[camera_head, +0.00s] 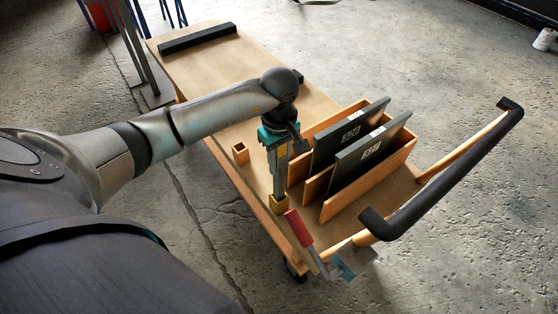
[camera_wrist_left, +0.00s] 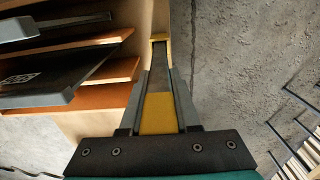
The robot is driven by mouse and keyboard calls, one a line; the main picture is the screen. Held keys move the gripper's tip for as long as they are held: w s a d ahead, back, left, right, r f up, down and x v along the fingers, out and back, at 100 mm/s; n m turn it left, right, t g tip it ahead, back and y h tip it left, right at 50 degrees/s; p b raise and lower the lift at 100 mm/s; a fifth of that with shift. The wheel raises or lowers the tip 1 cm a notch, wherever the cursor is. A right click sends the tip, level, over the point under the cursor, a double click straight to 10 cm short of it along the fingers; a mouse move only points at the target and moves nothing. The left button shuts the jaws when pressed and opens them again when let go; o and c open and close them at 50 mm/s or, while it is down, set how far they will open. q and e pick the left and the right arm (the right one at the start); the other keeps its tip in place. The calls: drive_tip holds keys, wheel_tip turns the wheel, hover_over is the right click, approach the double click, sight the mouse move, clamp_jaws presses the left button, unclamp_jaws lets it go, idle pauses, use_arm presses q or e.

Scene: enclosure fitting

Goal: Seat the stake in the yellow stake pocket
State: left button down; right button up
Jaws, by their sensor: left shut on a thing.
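My left gripper (camera_head: 278,160) points down over the near edge of the cart and is shut on the stake (camera_head: 279,183), a long grey bar. The yellow stake pocket (camera_head: 279,204) is a small square socket at the cart's near edge, directly below the gripper. It also shows in the left wrist view (camera_wrist_left: 159,37) at the stake's far end. The stake's lower end meets the pocket; how deep it sits is hidden. My right gripper is out of view.
A wooden rack (camera_head: 390,160) with dark panels (camera_head: 345,133) stands close right of the stake. An orange-brown socket (camera_head: 240,153) sits to the left on the cart (camera_head: 200,80). A red-handled tool (camera_head: 298,227) and a black push handle (camera_head: 450,170) are near the right end.

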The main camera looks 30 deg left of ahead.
use_arm(q)
drive_tip(key=shift+r, duration=0.1)
drive_tip(key=c, duration=0.6)
unclamp_jaws()
drive_tip(key=shift+f, duration=0.2)
drive_tip(key=shift+c, duration=0.2)
drive_tip(key=shift+r, duration=0.2)
wheel_tip(320, 180, up, 12)
drive_tip(key=shift+p, duration=0.85)
